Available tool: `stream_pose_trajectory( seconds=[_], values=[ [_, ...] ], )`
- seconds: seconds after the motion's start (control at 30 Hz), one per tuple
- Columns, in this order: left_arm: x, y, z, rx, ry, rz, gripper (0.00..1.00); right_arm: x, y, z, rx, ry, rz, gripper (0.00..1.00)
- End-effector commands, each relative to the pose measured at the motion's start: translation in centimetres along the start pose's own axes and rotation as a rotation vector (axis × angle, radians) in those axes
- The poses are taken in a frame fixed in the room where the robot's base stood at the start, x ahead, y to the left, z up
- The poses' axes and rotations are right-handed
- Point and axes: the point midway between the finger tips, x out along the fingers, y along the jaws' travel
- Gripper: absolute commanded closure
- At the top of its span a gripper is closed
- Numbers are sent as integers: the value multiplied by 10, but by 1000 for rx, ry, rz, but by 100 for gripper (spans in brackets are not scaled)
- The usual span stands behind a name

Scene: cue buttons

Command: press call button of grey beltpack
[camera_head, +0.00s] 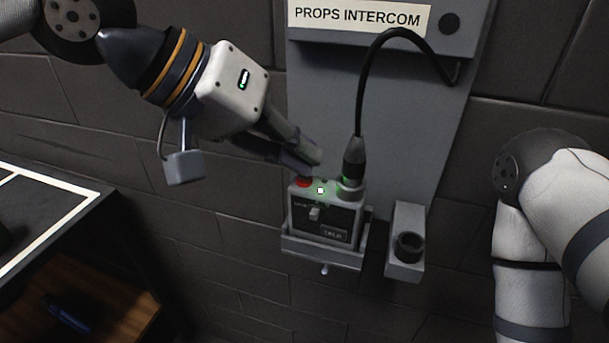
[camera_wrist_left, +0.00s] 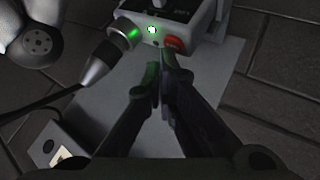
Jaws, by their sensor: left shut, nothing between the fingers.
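The grey beltpack (camera_head: 326,219) sits upright in a wall holder, its top face up. On its top are a red button (camera_head: 304,182), a lit green-white light (camera_head: 320,190) and a plugged-in cable connector (camera_head: 353,165). In the left wrist view the beltpack (camera_wrist_left: 181,14) is at the top, with the red button (camera_wrist_left: 186,42) and the connector (camera_wrist_left: 101,61). My left gripper (camera_head: 308,160) is shut and empty, its fingertips close above the red button's end of the beltpack. In the left wrist view the fingers (camera_wrist_left: 158,75) point towards it; I cannot tell whether they touch. My right gripper is out of view.
A grey wall panel (camera_head: 405,110) carries a "PROPS INTERCOM" sign (camera_head: 360,17). A black cable (camera_head: 362,85) arches above the beltpack. A small bracket with a black ring (camera_head: 409,246) is to its right. A dark table (camera_head: 60,215) stands at the left.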

Motion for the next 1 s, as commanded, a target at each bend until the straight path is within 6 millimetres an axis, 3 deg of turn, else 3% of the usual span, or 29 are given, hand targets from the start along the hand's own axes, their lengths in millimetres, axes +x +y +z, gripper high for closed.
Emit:
stream_pose_trajectory(
  seconds=[0.7,1.0],
  values=[
    [4,-3,3,-1,-1,0,100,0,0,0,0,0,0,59],
    [-5,4,-4,0,0,0,100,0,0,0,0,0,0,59]
  ],
)
